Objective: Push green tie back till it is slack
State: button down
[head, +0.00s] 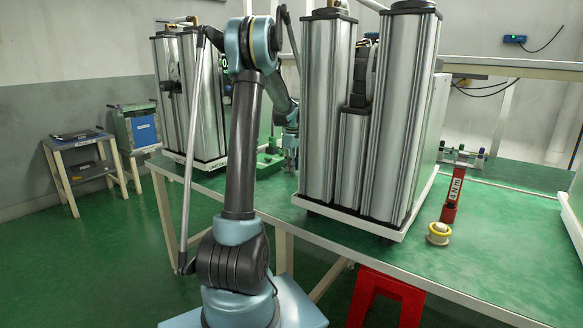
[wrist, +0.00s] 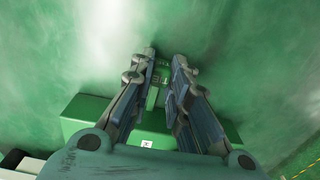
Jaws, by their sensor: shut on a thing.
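My gripper (wrist: 165,62) reaches down over the green bench top in the wrist view. Its two fingers are closed on a narrow green piece, which looks like the green tie (wrist: 153,97). The tie stands out from a green block (wrist: 85,118) that lies beneath the fingers. Much of the tie is hidden by the fingers, and I cannot tell how tight it is. In the head view my gripper (head: 291,150) is small, beside a low green fixture (head: 268,160), between the two column units.
A large silver column unit (head: 318,110) stands close to the right of my gripper. Another column unit (head: 185,95) stands to the left. A red tagged part (head: 452,196) and a cream-yellow roll (head: 438,233) are on the bench at right. A red stool (head: 385,290) stands below.

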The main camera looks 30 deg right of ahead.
jog(key=shift+w, duration=0.1)
jog(key=shift+w+a, duration=0.25)
jog(key=shift+w, duration=0.35)
jog(key=shift+w+a, duration=0.25)
jog(key=shift+w, duration=0.35)
jog(key=c, duration=1.5)
grip_release()
notch_tip(320, 180, up, 12)
jog(key=shift+f, duration=0.1)
